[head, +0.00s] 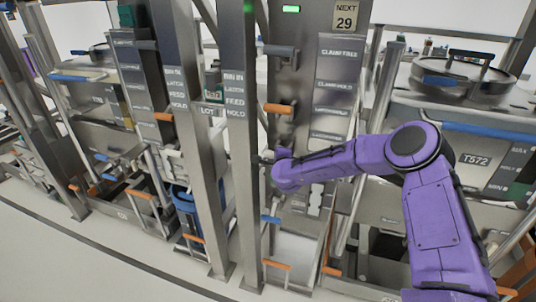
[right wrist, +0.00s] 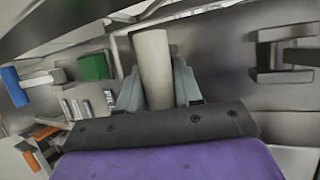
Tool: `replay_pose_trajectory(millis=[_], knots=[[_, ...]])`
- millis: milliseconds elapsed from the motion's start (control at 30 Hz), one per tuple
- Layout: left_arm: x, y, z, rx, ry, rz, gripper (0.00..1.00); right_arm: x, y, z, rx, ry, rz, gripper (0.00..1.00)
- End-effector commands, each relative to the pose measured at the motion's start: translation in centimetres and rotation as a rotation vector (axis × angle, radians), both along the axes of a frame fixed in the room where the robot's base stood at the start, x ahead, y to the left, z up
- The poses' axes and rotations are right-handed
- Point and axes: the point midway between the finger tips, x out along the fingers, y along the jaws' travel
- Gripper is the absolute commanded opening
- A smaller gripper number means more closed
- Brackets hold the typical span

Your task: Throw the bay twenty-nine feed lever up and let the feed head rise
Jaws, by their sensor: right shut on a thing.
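The bay twenty-nine panel (head: 295,130) stands upright at the centre of the head view, under a sign (head: 346,15) reading "NEXT 29". My right arm reaches in from the right, and my right gripper (head: 266,159) is at the panel's left side, beside a steel post. In the right wrist view the two grey fingers are shut on a pale round lever handle (right wrist: 152,58), which points up in that picture. The head view hides most of this handle. I cannot make out the feed head. My left gripper is in neither view.
An orange-tipped lever (head: 279,108) and a grey lever (head: 280,50) stick out above my gripper. Steel posts (head: 241,150) stand close on its left. A blue bin (head: 187,208) sits in the bay to the left. A lidded vessel (head: 465,75) stands at right.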

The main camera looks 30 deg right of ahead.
Motion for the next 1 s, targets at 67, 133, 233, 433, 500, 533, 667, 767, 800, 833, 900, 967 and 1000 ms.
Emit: replay_pose_trajectory(millis=[67, 133, 233, 433, 500, 533, 667, 767, 800, 833, 900, 967, 1000], knots=[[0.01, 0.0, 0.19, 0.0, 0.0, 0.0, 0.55, -0.05, -0.34, 0.27, -0.001, -0.002, -0.004, 0.0], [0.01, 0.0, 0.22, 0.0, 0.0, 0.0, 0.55, -0.08, -0.48, 0.3, -0.002, -0.003, -0.006, 0.0], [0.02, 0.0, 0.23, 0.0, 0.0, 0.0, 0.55, -0.08, -0.57, 0.31, -0.003, -0.003, -0.008, 0.0], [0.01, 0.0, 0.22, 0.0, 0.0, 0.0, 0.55, -0.05, -0.57, 0.3, -0.003, -0.003, -0.008, 0.0], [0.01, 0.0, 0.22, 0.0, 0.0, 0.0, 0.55, -0.04, -0.56, 0.29, -0.003, -0.003, -0.008, 0.0], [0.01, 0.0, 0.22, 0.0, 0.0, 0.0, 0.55, -0.03, -0.55, 0.29, -0.003, -0.003, -0.008, 0.0], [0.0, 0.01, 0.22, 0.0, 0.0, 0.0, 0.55, -0.02, -0.48, 0.26, -0.004, -0.003, -0.007, 0.55], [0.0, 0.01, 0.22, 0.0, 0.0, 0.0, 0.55, 0.01, -0.38, 0.23, -0.003, -0.002, -0.006, 0.55], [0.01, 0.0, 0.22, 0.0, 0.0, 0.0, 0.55, 0.03, -0.35, 0.22, -0.002, -0.001, -0.005, 0.55], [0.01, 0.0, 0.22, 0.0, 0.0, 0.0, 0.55, 0.03, -0.34, 0.22, -0.002, -0.001, -0.005, 0.55], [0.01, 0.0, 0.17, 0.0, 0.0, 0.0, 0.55, -0.06, -0.25, 0.25, -0.002, -0.002, -0.004, 0.55], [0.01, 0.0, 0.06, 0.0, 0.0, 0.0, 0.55, -0.42, -0.08, 0.37, -0.002, -0.002, -0.003, 0.55], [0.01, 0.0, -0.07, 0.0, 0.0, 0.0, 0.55, -0.89, 0.12, 0.5, -0.002, -0.002, -0.003, 0.55]])
